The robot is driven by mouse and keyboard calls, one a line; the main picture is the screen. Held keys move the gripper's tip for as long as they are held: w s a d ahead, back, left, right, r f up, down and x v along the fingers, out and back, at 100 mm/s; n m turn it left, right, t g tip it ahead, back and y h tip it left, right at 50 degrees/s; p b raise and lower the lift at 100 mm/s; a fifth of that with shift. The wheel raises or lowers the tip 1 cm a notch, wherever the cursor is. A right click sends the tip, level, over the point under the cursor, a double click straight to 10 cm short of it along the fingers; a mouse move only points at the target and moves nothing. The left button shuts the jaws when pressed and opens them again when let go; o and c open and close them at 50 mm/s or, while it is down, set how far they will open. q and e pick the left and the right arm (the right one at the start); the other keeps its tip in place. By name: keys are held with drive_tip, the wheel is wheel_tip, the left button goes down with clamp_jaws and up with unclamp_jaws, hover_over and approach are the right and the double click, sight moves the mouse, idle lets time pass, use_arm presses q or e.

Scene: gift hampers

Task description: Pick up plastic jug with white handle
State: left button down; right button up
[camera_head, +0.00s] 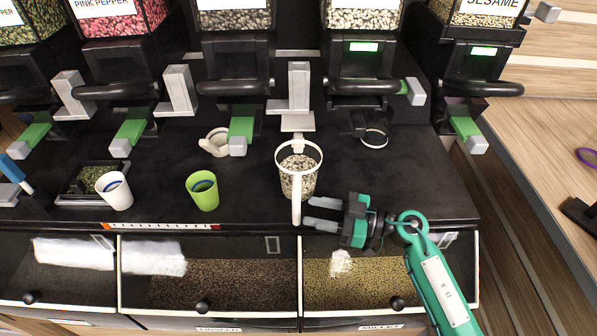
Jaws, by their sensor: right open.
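The plastic jug (309,183) is clear, with a white rim and a white handle (296,199) facing the front. It stands upright on the black counter under a dispenser spout and holds pale, dark-speckled seeds or beans. My right gripper (308,212) comes in from the right at the counter's front edge. Its grey fingers are open, close to the lower part of the handle. From this view I cannot tell whether they touch it or lie around it. My left gripper is not in view.
A green cup (203,191) and a white cup (114,191) stand left of the jug. Dispensers with black bars and green levers (241,131) line the back. An empty ring holder (374,138) is right of the jug.

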sight(296, 204)
drive_tip(key=shift+w+p+x, duration=0.15)
drive_tip(key=shift+p+x, duration=0.05)
drive_tip(key=shift+x, duration=1.15)
drive_tip(key=shift+w+p+x, duration=0.15)
drive_tip(key=shift+x, duration=1.15)
drive_tip(key=shift+r, duration=0.1)
drive_tip(key=shift+r, duration=0.1)
clamp_jaws()
